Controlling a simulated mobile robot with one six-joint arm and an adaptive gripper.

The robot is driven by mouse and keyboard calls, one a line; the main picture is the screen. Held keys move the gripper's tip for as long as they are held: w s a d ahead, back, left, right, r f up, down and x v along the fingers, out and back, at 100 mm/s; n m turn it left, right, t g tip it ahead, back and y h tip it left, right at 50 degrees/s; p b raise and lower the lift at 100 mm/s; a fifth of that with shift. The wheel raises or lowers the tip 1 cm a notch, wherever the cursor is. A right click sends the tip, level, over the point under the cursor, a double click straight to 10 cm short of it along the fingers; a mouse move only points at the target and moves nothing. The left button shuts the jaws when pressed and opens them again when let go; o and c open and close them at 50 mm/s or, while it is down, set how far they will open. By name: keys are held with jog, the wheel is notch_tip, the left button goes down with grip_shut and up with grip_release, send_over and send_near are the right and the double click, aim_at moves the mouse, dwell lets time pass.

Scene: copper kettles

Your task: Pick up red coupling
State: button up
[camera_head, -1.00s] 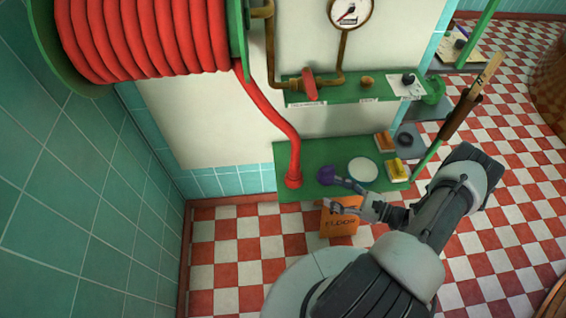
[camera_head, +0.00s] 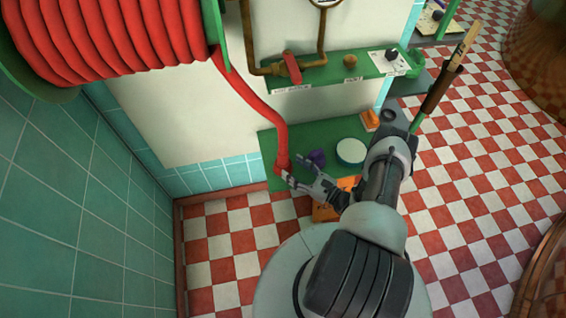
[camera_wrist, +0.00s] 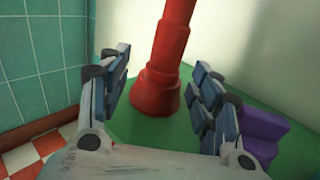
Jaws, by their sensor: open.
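The red coupling (camera_wrist: 157,92) is the flared end of the red hose and stands upright on the green shelf (camera_wrist: 140,131). In the head view the coupling (camera_head: 283,164) is at the shelf's left part. My gripper (camera_head: 288,180) is beside it, on its near side. In the wrist view my gripper (camera_wrist: 162,80) is open, with one finger to the left of the coupling and one to the right. The coupling shows between the fingers, with gaps on both sides. Its contact with the fingers is not visible.
A purple object (camera_wrist: 258,135) is close to the right finger; it also shows in the head view (camera_head: 316,158). A round white-topped tin (camera_head: 351,151) and an orange block (camera_head: 371,119) are farther right. A tiled wall (camera_head: 80,200) is at left. The red hose (camera_head: 255,95) rises to its reel.

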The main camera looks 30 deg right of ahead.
aim_at(288, 162)
jog(key=shift+d+b+x, duration=0.15)
jog(key=shift+b+x, duration=0.3)
jog(key=shift+x, duration=1.1)
jog(key=shift+d+b+x, duration=0.1)
jog(key=shift+b+x, duration=0.35)
jog(key=shift+x, duration=1.05)
jog(key=shift+w, duration=0.15)
jog(key=shift+c, duration=0.3)
jog(key=c, duration=0.6)
jog(key=shift+c, duration=0.2)
notch_tip(288, 162, up, 20)
jog(key=p, duration=0.7)
jog(key=shift+p, duration=0.3)
